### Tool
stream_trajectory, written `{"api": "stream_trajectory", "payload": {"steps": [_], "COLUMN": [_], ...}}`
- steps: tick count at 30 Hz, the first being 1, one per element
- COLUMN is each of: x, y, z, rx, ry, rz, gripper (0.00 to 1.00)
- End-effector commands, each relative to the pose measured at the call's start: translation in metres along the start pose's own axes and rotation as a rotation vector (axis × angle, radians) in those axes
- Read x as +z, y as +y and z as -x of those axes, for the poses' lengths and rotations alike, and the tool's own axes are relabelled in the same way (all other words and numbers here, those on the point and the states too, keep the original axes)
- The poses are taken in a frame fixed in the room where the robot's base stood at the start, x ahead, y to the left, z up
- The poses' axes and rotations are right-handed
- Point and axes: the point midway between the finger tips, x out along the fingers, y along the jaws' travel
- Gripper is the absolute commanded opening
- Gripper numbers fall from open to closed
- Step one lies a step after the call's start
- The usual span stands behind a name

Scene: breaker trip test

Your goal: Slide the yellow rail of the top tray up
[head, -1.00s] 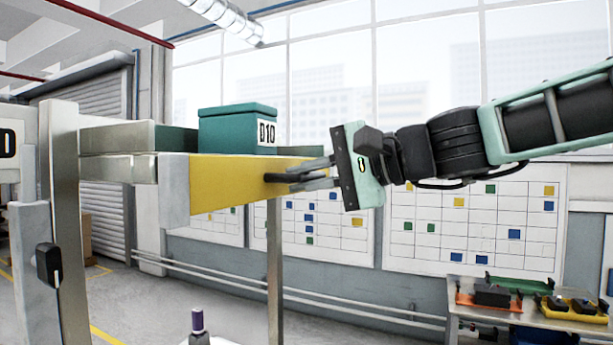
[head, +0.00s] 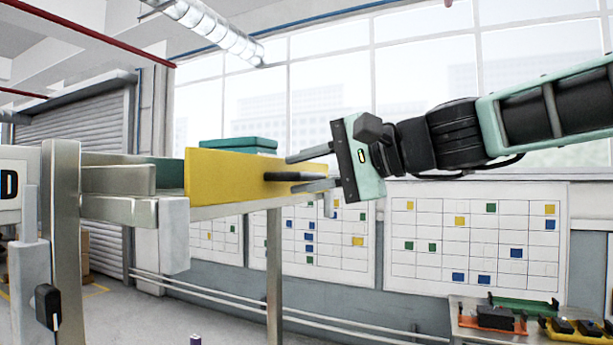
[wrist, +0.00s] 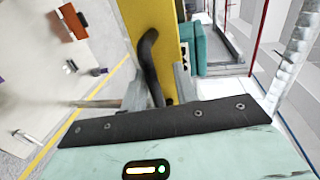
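The yellow rail (head: 225,176) of the top tray is a flat yellow panel across the tray's front, standing raised above the metal frame edge (head: 120,209). It also shows in the wrist view (wrist: 172,45). A black handle (head: 292,177) sticks out from its right part; it shows as a dark curved bar in the wrist view (wrist: 148,60). My gripper (head: 290,174) is open, its fingers above and below the handle, with a visible gap to the upper finger. The teal box (head: 238,145) behind the rail is mostly hidden; only its top shows.
A metal post (head: 66,240) with a black knob (head: 47,298) stands at the left. A low bench (head: 480,333) with small coloured trays is at the lower right. Wall charts (head: 475,240) and windows are behind. The space around my arm looks clear.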

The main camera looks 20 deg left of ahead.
Motion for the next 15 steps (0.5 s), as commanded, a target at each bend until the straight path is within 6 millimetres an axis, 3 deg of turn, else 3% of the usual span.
{"api": "stream_trajectory", "payload": {"steps": [10,15], "x": [0.000,-0.001], "y": [0.003,0.006], "z": [0.001,0.018], "rx": [0.004,0.004], "ry": [-0.001,0.003], "rz": [-0.001,0.002], "gripper": [0.30,0.30]}}
